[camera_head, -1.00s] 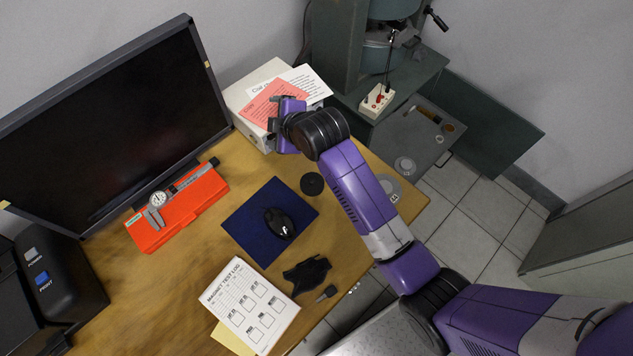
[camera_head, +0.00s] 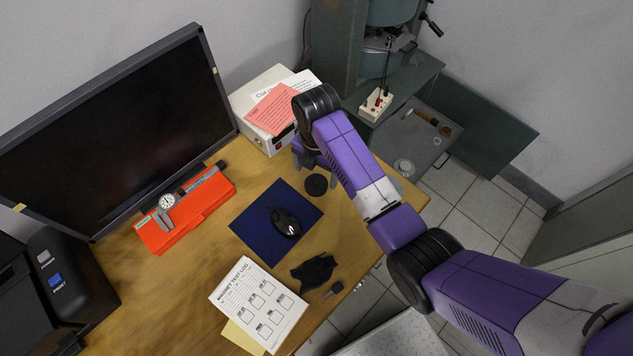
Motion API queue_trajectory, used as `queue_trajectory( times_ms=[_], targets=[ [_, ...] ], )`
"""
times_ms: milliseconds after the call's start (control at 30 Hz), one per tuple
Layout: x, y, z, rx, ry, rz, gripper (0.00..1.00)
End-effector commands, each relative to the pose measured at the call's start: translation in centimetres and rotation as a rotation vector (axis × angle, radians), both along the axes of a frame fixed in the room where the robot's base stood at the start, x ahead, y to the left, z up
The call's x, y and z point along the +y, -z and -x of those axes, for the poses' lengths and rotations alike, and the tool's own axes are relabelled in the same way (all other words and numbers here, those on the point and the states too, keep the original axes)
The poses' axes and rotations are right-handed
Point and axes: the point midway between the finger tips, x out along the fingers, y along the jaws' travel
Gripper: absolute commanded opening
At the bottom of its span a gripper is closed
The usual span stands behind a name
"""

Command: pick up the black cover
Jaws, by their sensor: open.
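The black cover (camera_head: 316,185) looks like a small round black disc. It lies flat on the wooden desk, just behind the blue mouse pad. My gripper (camera_head: 315,172) points down over the desk close to the cover, with its jaws open and empty. One finger shows to the left of the cover and one to the right, near its back edge. My wrist hides the space right behind the cover. I cannot tell how high the fingertips are above the desk.
A black mouse (camera_head: 285,222) sits on the blue pad (camera_head: 250,228). A white box with papers (camera_head: 262,128) stands behind my gripper. A crumpled black item (camera_head: 314,271) and a log sheet (camera_head: 258,303) lie at the front. An orange case (camera_head: 187,211) is at left.

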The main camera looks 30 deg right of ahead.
Motion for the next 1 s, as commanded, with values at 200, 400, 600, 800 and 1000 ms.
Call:
queue_trajectory(
  times_ms=[200,400,600,800,1000],
  targets=[
    [0.0,2.9,0.2,0.002,0.002,0.000,0.86],
    [0.0,4.7,0.1,-0.001,0.002,0.000,0.86],
    [0.0,4.8,0.1,-0.001,0.002,0.000,0.86],
    [0.0,4.8,0.1,-0.001,0.002,0.000,0.53],
    [0.0,4.8,0.1,-0.001,0.002,0.000,0.22]
  ],
)
